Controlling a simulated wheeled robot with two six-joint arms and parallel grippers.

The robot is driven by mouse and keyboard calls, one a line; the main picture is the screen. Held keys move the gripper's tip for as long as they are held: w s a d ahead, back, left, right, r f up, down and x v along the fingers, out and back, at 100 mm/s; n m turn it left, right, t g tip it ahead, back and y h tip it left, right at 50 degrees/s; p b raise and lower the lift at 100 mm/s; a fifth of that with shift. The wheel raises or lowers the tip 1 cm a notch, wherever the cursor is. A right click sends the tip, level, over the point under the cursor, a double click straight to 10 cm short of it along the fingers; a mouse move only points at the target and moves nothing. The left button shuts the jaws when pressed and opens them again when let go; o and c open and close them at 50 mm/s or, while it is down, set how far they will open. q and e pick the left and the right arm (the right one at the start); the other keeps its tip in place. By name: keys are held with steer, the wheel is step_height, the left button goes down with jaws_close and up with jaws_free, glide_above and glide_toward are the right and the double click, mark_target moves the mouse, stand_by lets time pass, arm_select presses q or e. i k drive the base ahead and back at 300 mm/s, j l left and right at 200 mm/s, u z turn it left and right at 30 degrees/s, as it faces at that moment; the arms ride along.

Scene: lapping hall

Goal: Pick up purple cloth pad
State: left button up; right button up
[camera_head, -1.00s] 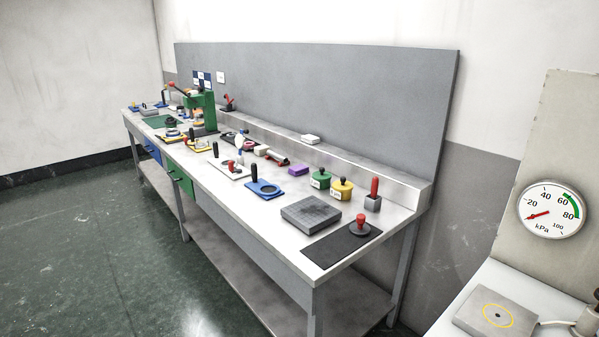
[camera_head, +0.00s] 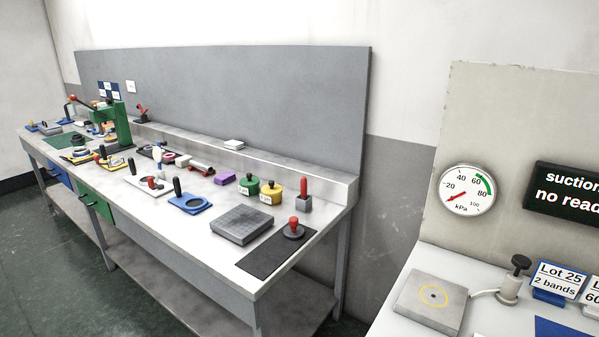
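The purple cloth pad (camera_head: 224,179) lies flat on the long metal workbench (camera_head: 208,232), toward its back edge. It sits left of a green lidded pot (camera_head: 249,187) and right of a red-and-grey tool (camera_head: 201,167). The pad looks clear on top. Neither of my grippers shows in the head view.
A yellow pot (camera_head: 271,192), a red-handled block (camera_head: 304,195), a grey plate (camera_head: 242,224) and a dark mat (camera_head: 262,256) are near the bench's right end. A blue holder (camera_head: 190,204) lies in front of the pad. A second bench with a gauge (camera_head: 467,190) stands at right.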

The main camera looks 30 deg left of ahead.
mark_target(223, 178)
steer(key=j+z, duration=0.3)
steer(key=j, duration=0.3)
steer(key=j+z, duration=0.3)
steer(key=j, duration=0.35)
steer(key=k+j+z, duration=0.1)
steer(key=j+z, duration=0.15)
steer(key=j, duration=0.35)
steer(key=k+j+z, duration=0.1)
steer(key=j+z, duration=0.2)
steer(key=j, duration=0.3)
